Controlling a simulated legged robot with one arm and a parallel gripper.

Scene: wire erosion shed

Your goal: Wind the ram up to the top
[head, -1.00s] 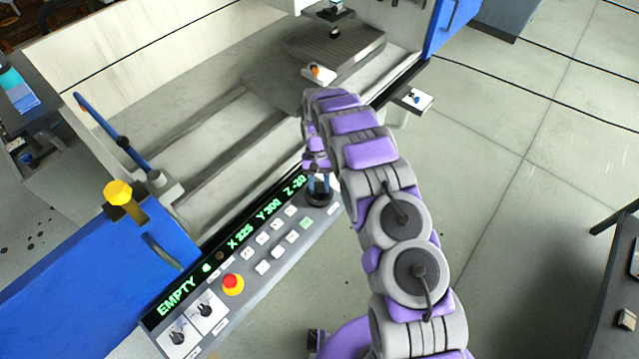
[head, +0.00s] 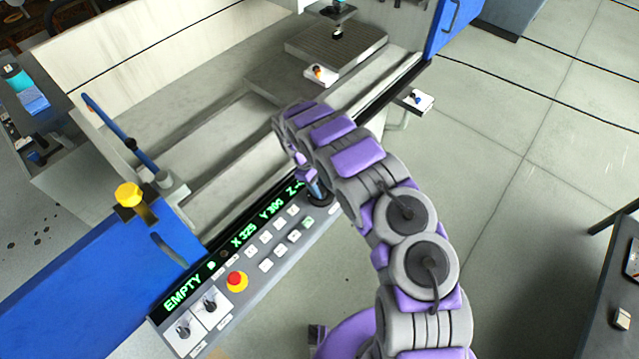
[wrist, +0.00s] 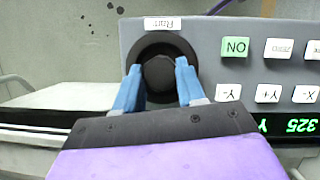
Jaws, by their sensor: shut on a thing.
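A round black knob (wrist: 158,74) sits in a dark ring on the grey control panel (head: 232,300), beside a small label. My gripper (wrist: 158,88) has its two blue fingers closed on either side of this knob. In the head view my gripper (head: 317,190) is at the panel's upper right end, and my arm partly hides the knob. What looks like the ram's lower end (head: 333,10) shows at the top edge, with a small dark tip above the grey slatted table. The green display (head: 238,240) reads EMPTY, X 325, Y 300; the Z number is mostly covered.
The panel also has a red stop button (head: 237,281), two black rotary switches (head: 210,304) and several white keys, with a green ON key (wrist: 236,47) near the knob. A yellow-topped post (head: 130,195) and blue cover stand left. Open floor lies right.

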